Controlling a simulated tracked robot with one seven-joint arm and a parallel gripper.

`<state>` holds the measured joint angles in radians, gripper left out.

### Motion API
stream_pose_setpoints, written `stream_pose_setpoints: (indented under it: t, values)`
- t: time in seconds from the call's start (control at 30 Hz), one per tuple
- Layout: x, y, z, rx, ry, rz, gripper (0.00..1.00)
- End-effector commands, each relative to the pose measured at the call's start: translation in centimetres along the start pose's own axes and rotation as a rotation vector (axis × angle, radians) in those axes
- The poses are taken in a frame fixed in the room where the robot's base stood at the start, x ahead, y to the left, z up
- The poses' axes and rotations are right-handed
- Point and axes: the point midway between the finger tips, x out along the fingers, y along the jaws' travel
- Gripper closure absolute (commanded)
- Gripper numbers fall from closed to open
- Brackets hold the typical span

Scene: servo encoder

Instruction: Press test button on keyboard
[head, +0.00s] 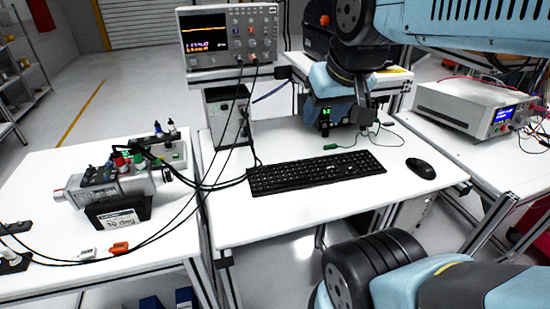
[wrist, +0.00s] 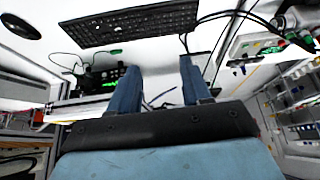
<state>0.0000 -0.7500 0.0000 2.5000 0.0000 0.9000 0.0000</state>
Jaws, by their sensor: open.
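The black keyboard (head: 317,172) lies flat on the white middle bench in the head view. It also shows upside down along the top of the wrist view (wrist: 130,24). Single keys are too small to tell apart, so I cannot pick out a test button. My gripper (wrist: 158,64) is open, with its two blue-grey fingers apart and nothing seen held between them. It hangs over the back part of the bench, behind the keyboard and apart from it. In the head view my arm comes in from the upper right, and its fingers are hard to make out.
A black mouse (head: 420,168) lies right of the keyboard. An oscilloscope (head: 228,37) stands behind left, with cables hanging down to the bench. A servo unit (head: 110,185) sits on the left table. A power supply (head: 470,107) stands at right. The bench front is clear.

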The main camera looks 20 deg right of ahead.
Motion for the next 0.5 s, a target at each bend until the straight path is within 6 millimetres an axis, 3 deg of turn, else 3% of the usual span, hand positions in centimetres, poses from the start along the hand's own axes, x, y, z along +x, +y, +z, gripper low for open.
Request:
stream_pose_setpoints:
  t: [0.5]
  values:
    - [0.0, 0.0, 0.0, 0.0, 0.0, 0.0, 1.0]
